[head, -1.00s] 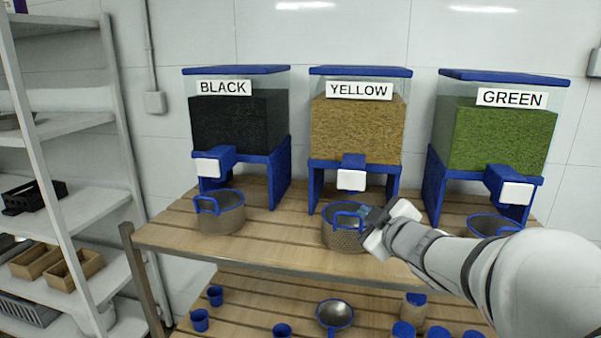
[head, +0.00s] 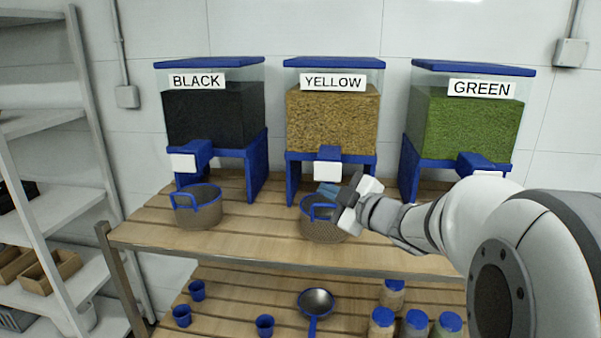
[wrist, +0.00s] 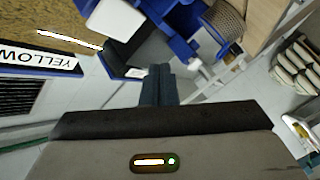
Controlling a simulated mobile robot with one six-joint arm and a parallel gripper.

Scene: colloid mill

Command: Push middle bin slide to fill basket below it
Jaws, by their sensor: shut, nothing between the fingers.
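The middle bin (head: 333,118), labelled YELLOW, holds yellow-brown grains under a blue lid. Its slide (head: 327,170) has a white front face and a blue housing, low on the bin's front. The woven basket (head: 322,228) with a blue rim and handle stands on the shelf below it. My gripper (head: 328,190) is shut and empty, just above the basket's rim and just below the slide's white face. I cannot tell whether it touches either. In the wrist view, the shut fingers (wrist: 158,85) point toward blue bin parts; the YELLOW label (wrist: 38,60) and a basket (wrist: 228,18) also show.
The BLACK bin (head: 213,112) with its basket (head: 197,212) stands left, and the GREEN bin (head: 462,120) stands right, partly behind my arm. Blue cups, a pan (head: 315,302) and several jars sit on the lower shelf. A white rack (head: 60,200) is at the far left.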

